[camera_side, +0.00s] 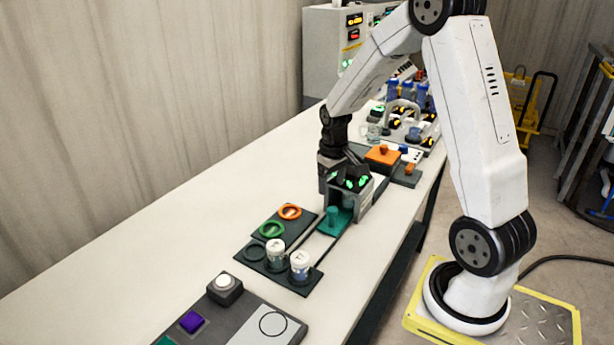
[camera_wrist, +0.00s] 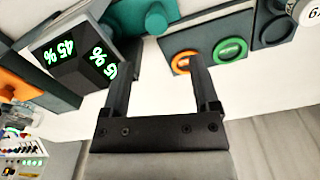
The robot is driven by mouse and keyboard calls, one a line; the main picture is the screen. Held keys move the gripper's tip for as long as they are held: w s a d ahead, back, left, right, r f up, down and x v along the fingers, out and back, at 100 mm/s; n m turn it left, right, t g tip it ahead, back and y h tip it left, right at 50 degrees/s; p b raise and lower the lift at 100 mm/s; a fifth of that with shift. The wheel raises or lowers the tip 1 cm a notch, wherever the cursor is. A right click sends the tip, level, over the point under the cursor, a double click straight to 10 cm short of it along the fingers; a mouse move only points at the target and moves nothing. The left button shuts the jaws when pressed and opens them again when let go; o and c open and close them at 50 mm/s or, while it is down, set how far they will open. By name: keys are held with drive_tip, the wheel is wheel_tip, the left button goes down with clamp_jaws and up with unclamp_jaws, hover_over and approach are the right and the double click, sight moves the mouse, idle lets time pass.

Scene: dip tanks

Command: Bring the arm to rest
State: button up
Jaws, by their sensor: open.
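My gripper (camera_wrist: 162,95) is open in the wrist view, its two black fingers apart with bare white table between them. In the side view my gripper end is behind the dark box with green readouts, so its fingertips are hidden there. The box (camera_side: 368,198) stands close to it; in the wrist view the box (camera_wrist: 75,65) shows green percent figures to the left of the fingers. A teal knobbed piece (camera_side: 333,218) sits beside the box and also shows at the top of the wrist view (camera_wrist: 150,15). Nothing is seen between the fingers.
A dark tray (camera_side: 283,277) holds two white-lidded jars (camera_side: 300,265). An orange ring (camera_side: 290,212) and a green ring (camera_side: 271,230) lie on a dark plate. A panel with a white button (camera_side: 224,281) and purple block (camera_side: 191,321) is nearer. The table's left side (camera_side: 180,215) is clear.

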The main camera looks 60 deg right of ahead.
drive_tip(key=s+a+n+t, duration=0.1)
drive_tip(key=s+a, duration=0.2)
drive_tip(key=a, duration=0.6)
drive_tip(key=s+a+r+n+t, duration=0.1)
drive_tip(key=s+a, duration=0.3)
drive_tip(key=a, duration=0.6)
drive_tip(key=shift+r+n, duration=0.3)
drive_tip(key=shift+n, duration=0.1)
